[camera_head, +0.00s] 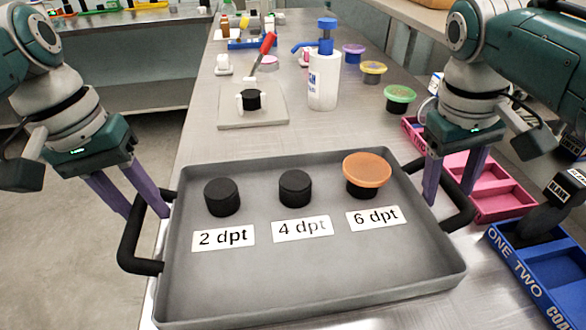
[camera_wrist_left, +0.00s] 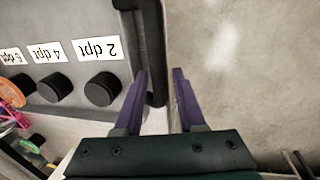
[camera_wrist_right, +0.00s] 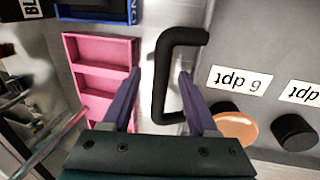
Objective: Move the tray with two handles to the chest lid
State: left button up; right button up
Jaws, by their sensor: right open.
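The grey tray (camera_head: 320,275) lies on the metal table and has a black handle at each side. Three black round modules stand in it behind labels 2 dpt, 4 dpt and 6 dpt; the 6 dpt one has an orange cap (camera_head: 367,170). My left gripper (camera_head: 138,205) is open at the left handle (camera_head: 128,240), with its fingers on either side of the bar (camera_wrist_left: 153,50). My right gripper (camera_head: 447,190) is open at the right handle (camera_head: 460,213), its fingers astride the bar (camera_wrist_right: 162,75). I cannot make out a chest lid.
A pink divided tray (camera_head: 488,190) and a blue box (camera_head: 555,270) lie right of the grey tray. Behind it stand a white plate (camera_head: 252,115) with a black module, a white bottle with blue pump (camera_head: 323,85) and colored-lidded modules. Floor shows at left.

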pick_arm(q)
jog(key=c, duration=0.6)
pick_arm(e)
jog(key=c, duration=0.6)
pick_arm(q)
grip_shut()
pick_arm(e)
grip_shut()
jog(key=shift+r, duration=0.1)
